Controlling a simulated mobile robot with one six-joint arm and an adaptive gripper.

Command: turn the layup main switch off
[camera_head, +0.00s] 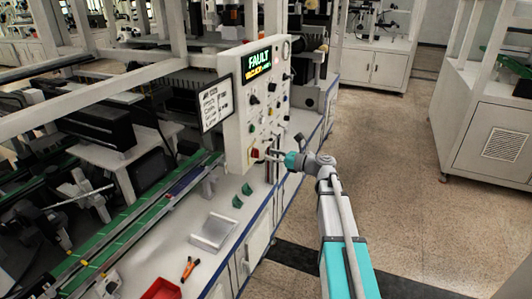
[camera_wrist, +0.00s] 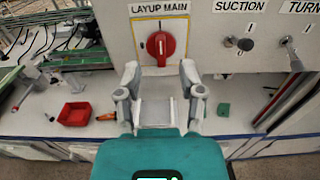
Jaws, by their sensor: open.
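The layup main switch (camera_wrist: 160,46) is a red rotary knob on the white panel, under the label LAYUP MAIN (camera_wrist: 158,9). Its grip bar looks upright in the wrist view. It also shows as a small red spot low on the panel in the head view (camera_head: 254,154). My gripper (camera_wrist: 159,76) is open and empty, its two fingers apart on either side below the knob. The fingers appear short of the knob, not touching it. In the head view my gripper (camera_head: 270,154) is close to the panel face beside the switch.
The control panel (camera_head: 241,130) has a display (camera_head: 259,62) reading FAULT. A SUCTION selector (camera_wrist: 244,45) and a TURN selector (camera_wrist: 288,42) sit right of the switch. A red bin (camera_wrist: 74,114) and green pieces (camera_head: 247,189) lie on the bench below. The aisle floor (camera_head: 385,150) is clear.

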